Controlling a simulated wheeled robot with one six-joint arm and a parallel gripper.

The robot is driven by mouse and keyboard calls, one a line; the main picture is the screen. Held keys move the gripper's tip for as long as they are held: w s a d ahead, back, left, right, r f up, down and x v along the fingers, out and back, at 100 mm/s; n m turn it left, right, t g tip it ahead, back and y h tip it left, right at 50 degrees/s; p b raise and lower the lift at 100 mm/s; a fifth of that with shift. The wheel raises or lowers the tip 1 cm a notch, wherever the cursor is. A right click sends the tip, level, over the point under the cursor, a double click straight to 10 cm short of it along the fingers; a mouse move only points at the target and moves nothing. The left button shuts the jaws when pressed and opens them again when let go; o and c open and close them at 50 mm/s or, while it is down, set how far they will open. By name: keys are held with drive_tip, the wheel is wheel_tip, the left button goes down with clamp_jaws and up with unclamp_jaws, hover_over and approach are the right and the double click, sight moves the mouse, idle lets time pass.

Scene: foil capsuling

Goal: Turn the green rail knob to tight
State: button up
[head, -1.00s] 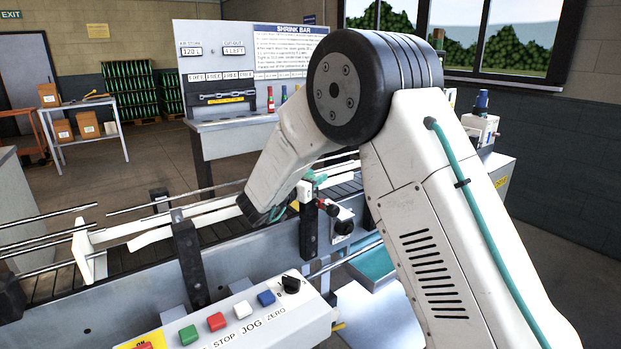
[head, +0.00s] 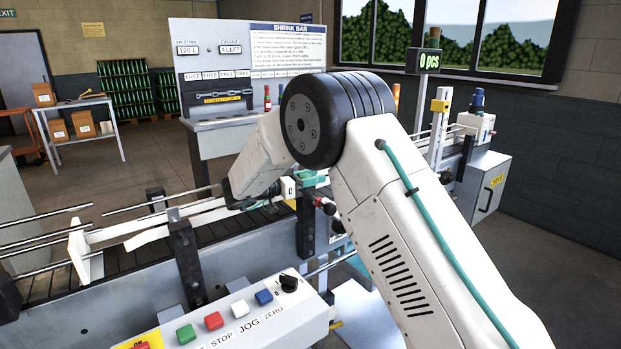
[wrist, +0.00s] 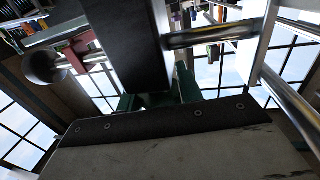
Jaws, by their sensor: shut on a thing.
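My gripper (wrist: 160,100) is low at the conveyor's guide rails, at the end of my white arm. In the wrist view its green fingers show partly behind a dark post. It is shut on the green rail knob, which is largely hidden, so I cannot read its angle. In the head view my wrist covers the grip. A white block marked 0 (head: 289,188) stands just right of my wrist, with a green part (head: 312,178) beside it; I cannot tell whether this part belongs to the knob.
White guide rails (head: 150,228) and dark posts (head: 187,262) stand close around my wrist. A red knob (head: 325,205) sits to the right. A button panel (head: 235,318) is in front. The shrink bar bench (head: 228,130) stands behind.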

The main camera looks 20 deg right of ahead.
drive_tip(key=o, duration=1)
drive_tip(key=shift+d, duration=0.1)
drive_tip(key=shift+r, duration=0.2)
drive_tip(key=r, duration=0.3)
drive_tip(key=shift+s+r, duration=0.25)
drive_tip(key=shift+s, duration=0.1)
drive_tip(key=s+r, duration=0.1)
drive_tip(key=s, duration=1.4)
drive_tip(key=shift+s+a, duration=0.2)
drive_tip(key=shift+r, duration=0.1)
